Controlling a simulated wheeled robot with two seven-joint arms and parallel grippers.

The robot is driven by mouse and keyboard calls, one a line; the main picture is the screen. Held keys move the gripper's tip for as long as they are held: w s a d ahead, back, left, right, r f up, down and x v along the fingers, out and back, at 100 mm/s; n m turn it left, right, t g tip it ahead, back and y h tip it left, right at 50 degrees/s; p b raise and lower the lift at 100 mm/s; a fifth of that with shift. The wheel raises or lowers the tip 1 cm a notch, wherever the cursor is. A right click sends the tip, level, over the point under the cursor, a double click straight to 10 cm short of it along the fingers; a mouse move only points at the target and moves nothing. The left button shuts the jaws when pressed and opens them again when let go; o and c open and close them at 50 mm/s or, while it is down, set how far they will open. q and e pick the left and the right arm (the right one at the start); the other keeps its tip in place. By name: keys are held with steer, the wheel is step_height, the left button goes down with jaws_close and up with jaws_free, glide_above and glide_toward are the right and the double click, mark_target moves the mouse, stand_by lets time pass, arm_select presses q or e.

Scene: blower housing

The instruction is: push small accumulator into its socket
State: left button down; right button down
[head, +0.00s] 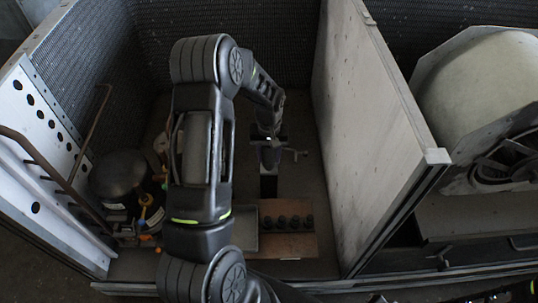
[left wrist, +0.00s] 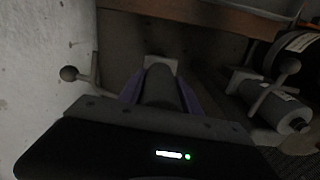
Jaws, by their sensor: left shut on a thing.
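My left gripper (head: 269,142) reaches down into the housing's middle bay. In the left wrist view the purple fingers of my left gripper (left wrist: 160,95) are shut on a dark grey cylinder, which looks like the small accumulator (left wrist: 160,84). A pale bracket (left wrist: 160,63) shows at its far end. I cannot tell whether the cylinder is seated in the socket. A lever with a ball knob (left wrist: 69,73) stands left of the fingers. The lever also shows beside the gripper in the head view (head: 296,153). My right gripper is not in view.
A larger grey cylinder (left wrist: 274,107) with a handle lies to the right in the wrist view. A brown board with several black knobs (head: 288,246) and a grey tray (head: 244,232) lie near the front. A dark round tank (head: 118,174) stands left; a pale partition (head: 365,140) closes the right.

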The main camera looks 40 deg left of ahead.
arm_select(q)
steer(key=shift+c, duration=1.3)
jaws_free()
steer(key=shift+r, duration=0.1)
steer(key=shift+r+p, duration=2.35)
steer(key=shift+r, duration=1.05)
